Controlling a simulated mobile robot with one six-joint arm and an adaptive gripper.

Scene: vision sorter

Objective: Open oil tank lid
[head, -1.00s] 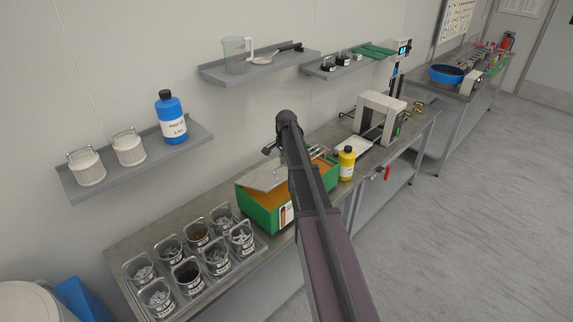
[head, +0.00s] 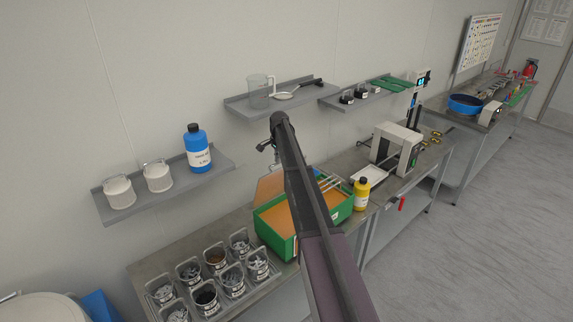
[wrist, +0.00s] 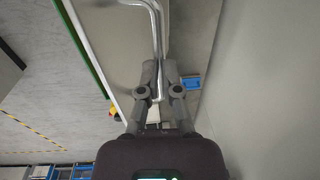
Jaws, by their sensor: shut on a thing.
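The oil tank is a green box (head: 282,240) on the bench with orange oil (head: 306,208) inside. Its lid (head: 269,190) stands steeply tilted up along the tank's wall side, its underside tinted orange. Part of the tank and lid is hidden behind my arm. My gripper (head: 268,150) is above the lid's upper edge, mostly hidden by my arm in the head view. In the wrist view my gripper (wrist: 159,98) is shut on the lid's bent metal handle (wrist: 157,40).
A yellow bottle (head: 361,194) stands just right of the tank. Several labelled beakers of parts (head: 232,280) stand to its left. Wall shelves (head: 282,101) with a jug and a blue bottle (head: 197,148) are behind and above. A white machine (head: 397,147) stands further right.

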